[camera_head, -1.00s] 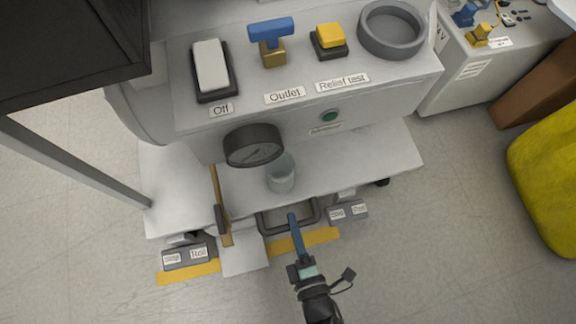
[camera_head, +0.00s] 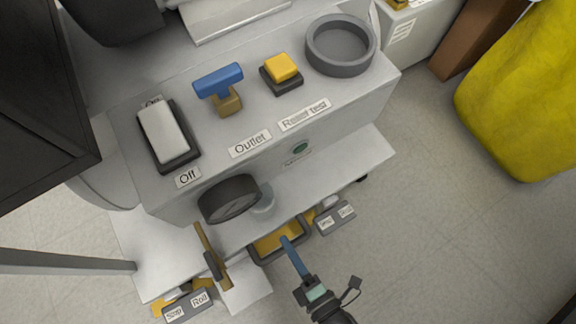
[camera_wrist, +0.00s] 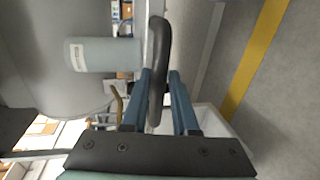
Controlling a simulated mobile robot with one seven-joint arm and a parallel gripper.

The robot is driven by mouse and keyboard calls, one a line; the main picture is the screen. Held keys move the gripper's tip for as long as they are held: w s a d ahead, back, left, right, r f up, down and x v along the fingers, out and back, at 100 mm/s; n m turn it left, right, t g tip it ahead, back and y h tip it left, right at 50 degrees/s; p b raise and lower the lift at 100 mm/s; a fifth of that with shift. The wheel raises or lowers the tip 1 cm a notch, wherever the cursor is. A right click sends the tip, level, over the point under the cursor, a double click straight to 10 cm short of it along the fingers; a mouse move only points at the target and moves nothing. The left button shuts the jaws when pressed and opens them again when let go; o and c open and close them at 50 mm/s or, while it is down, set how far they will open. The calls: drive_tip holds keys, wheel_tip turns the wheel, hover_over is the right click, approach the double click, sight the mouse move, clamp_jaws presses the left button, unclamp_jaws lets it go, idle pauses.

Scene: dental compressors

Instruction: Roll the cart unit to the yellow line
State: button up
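The cart unit (camera_head: 345,160) is a white wheeled compressor base with a gauge, switches and a dark front handle (camera_head: 252,256). The yellow line (camera_head: 279,241) on the floor shows through the handle loop and beside the foot pedals, under the cart's front edge. It also shows in the wrist view (camera_wrist: 256,55). My gripper (camera_head: 288,240) reaches the front handle. The cart's wheels are mostly hidden.
Two grey pedals marked Stop and Roll sit at the cart's front left (camera_head: 188,306) and right (camera_head: 335,218). The floor at lower right is clear.

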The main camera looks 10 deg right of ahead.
drive_tip(key=o, duration=0.3)
drive_tip(key=shift+o, duration=0.2)
drive_tip(key=shift+s, duration=0.1)
drive_tip(key=p+v, duration=0.4)
drive_tip(key=v, duration=0.8)
drive_tip(key=shift+s, duration=0.35)
drive_tip(key=shift+d, duration=0.15)
